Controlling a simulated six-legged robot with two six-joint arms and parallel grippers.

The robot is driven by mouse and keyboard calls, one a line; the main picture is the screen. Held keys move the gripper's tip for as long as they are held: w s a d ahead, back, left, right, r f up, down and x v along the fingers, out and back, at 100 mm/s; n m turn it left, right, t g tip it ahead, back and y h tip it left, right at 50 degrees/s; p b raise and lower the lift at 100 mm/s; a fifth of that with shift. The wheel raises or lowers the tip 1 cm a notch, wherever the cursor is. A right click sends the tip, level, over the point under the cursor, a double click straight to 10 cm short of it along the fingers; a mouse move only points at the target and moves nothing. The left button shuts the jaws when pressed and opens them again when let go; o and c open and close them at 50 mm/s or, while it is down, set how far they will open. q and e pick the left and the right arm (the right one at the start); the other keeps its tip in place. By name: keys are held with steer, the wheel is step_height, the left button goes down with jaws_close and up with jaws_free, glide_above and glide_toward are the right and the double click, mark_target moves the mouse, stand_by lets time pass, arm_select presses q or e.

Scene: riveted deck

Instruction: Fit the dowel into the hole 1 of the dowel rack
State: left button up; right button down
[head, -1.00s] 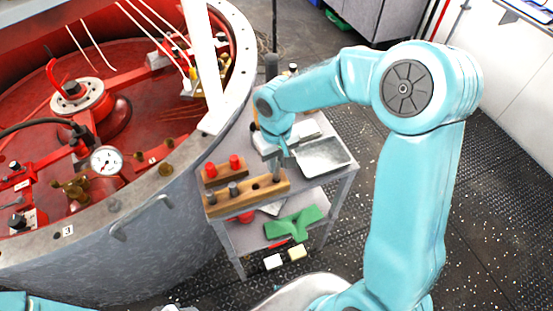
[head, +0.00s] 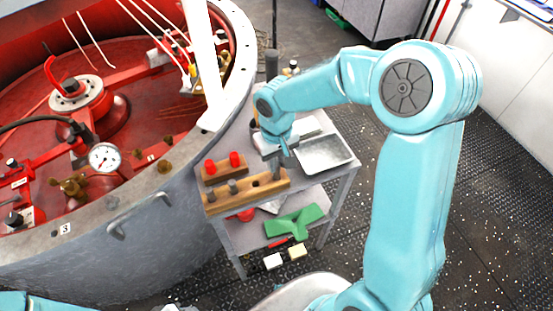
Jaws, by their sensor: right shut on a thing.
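The dowel rack (head: 247,196) is a long brown wooden block on the small grey table. Two grey pegs stand upright in its left part, and an empty dark hole (head: 256,183) shows right of them. My right gripper (head: 279,158) is over the rack's right end, pointing down, shut on the grey dowel (head: 278,171). The dowel hangs roughly upright at the rack's right end. Whether its lower tip is in a hole or just above one cannot be told. Only a sliver of my left arm shows at the bottom left; its fingertips are not visible.
A smaller wooden block with two red pegs (head: 235,160) stands behind the rack. A grey metal tray (head: 323,153) lies to the right. A green part (head: 294,221) is on the lower shelf. The big round red-lined vessel (head: 150,215) borders the table at left.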

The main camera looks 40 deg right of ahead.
steer(key=shift+f+b, duration=0.7)
steer(key=c, duration=0.9)
jaws_free()
step_height(320, 180, up, 16)
steer(key=shift+r, duration=0.2)
steer(key=shift+s, duration=0.15)
